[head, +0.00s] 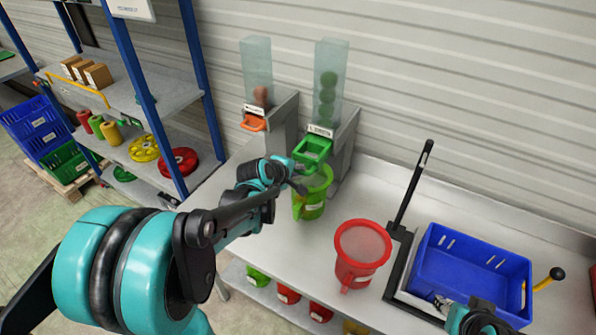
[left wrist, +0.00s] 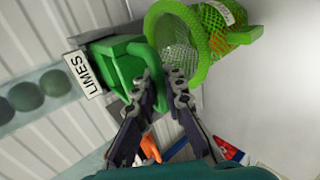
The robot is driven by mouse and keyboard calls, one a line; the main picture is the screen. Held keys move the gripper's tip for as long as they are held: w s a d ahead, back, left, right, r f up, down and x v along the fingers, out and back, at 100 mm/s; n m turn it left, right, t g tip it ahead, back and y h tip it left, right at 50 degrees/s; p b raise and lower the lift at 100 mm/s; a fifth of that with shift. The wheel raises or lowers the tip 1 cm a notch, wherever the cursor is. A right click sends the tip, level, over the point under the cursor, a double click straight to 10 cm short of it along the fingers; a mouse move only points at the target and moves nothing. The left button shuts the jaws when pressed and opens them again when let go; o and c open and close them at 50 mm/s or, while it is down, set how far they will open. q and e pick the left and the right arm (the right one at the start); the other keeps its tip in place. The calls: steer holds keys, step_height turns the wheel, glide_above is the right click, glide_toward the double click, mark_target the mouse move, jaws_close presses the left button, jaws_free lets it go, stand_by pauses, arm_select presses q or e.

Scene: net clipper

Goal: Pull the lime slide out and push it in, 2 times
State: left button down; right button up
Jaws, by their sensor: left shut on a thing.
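The lime slide (head: 313,150) is a green open frame at the front of the right dispenser, under a clear tube (head: 328,85) holding several limes. It juts out over a green net holder (head: 311,203). My left gripper (head: 297,184) is at the slide's front. In the left wrist view the fingers (left wrist: 165,82) are closed around the green handle loop of the slide (left wrist: 122,62), beside the "LIMES" label (left wrist: 84,74). The fingers partly hide the grip. My right gripper (head: 445,305) is low at the right, by the blue crate; its fingers are too small to judge.
The left dispenser has an orange slide (head: 253,122). A red net holder (head: 361,252) stands on the grey counter (head: 275,245). The blue crate (head: 470,265) sits by a black upright arm (head: 410,190). A shelf rack with blue posts (head: 195,65) stands left.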

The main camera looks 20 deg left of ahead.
mark_target(315, 151)
arm_select(q)
steer(key=shift+w+d+b, duration=0.2)
steer(key=shift+w+b, duration=0.15)
steer(key=shift+w, duration=2.3)
steer(key=shift+w+d+b, duration=0.15)
steer(key=shift+w+b, duration=0.2)
steer(key=shift+w, duration=2.25)
steer(key=c, duration=1.5)
jaws_free()
steer(key=shift+s, duration=0.1)
steer(key=shift+c, duration=0.2)
steer(key=v, duration=0.8)
steer(key=s+d+f+m+g+b, duration=0.1)
steer(key=s+d+f+m+b, duration=0.2)
steer(key=s, duration=0.6)
steer(key=s+d+f+m+g+b, duration=0.1)
steer(key=s+d+f+m+b, duration=0.3)
steer(key=s+f+m, duration=0.4)
steer(key=s+d+f+m+g+b, duration=0.1)
steer(key=s+d+f+m+b, duration=0.2)
steer(key=s+f+m, duration=0.3)
steer(key=s+b, duration=0.1)
steer(key=s, duration=0.4)
steer(key=shift+d+f+y, duration=0.15)
steer(key=shift+d+y, duration=0.15)
steer(key=shift+y, duration=0.1)
